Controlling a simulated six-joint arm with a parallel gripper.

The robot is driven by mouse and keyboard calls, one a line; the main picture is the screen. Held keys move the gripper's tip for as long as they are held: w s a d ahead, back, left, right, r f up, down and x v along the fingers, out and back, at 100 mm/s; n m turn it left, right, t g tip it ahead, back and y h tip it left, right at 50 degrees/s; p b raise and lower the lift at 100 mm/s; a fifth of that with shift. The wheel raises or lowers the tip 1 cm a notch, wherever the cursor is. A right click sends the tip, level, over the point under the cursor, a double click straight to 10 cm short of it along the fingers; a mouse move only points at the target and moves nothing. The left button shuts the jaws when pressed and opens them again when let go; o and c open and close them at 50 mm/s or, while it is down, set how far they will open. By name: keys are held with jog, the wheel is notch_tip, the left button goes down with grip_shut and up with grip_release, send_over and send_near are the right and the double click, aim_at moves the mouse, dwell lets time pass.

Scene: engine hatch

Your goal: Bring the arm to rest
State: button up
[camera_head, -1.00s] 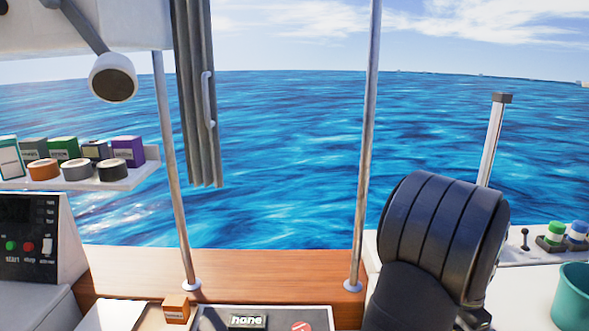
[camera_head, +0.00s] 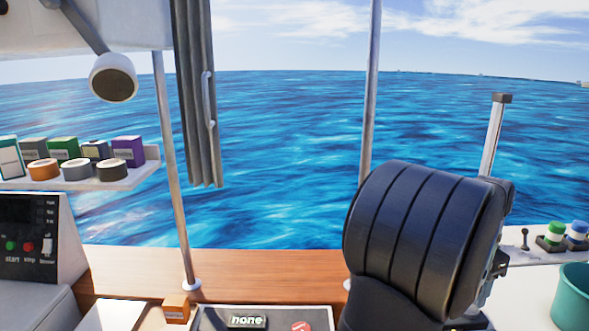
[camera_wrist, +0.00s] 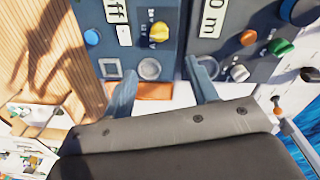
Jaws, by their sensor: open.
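My gripper (camera_wrist: 163,85) shows in the wrist view with its two fingers apart and nothing between them. Below the fingers lie panels with knobs and buttons; I cannot tell the exact gap to them. In the head view my dark, ribbed arm fills the right of centre, and the gripper itself is out of that view. An orange block (camera_head: 176,307) sits on the wooden ledge (camera_head: 255,289) in the head view. An orange piece (camera_wrist: 154,91) shows between the fingers in the wrist view, below them.
In the wrist view a panel with a yellow knob (camera_wrist: 159,31) and a panel with a green knob (camera_wrist: 279,47) lie beyond the fingers. In the head view a shelf (camera_head: 135,177) holds tape rolls and boxes at left. A teal container (camera_head: 572,296) stands at right. Two poles rise from the ledge.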

jog(key=f, duration=1.4)
jog(key=shift+s+d+f, duration=0.1)
jog(key=shift+s+f, duration=0.15)
jog(key=shift+s, duration=0.15)
jog(key=n, duration=1.1)
jog(key=shift+n, duration=0.4)
jog(key=shift+r, duration=0.6)
dwell(1.2)
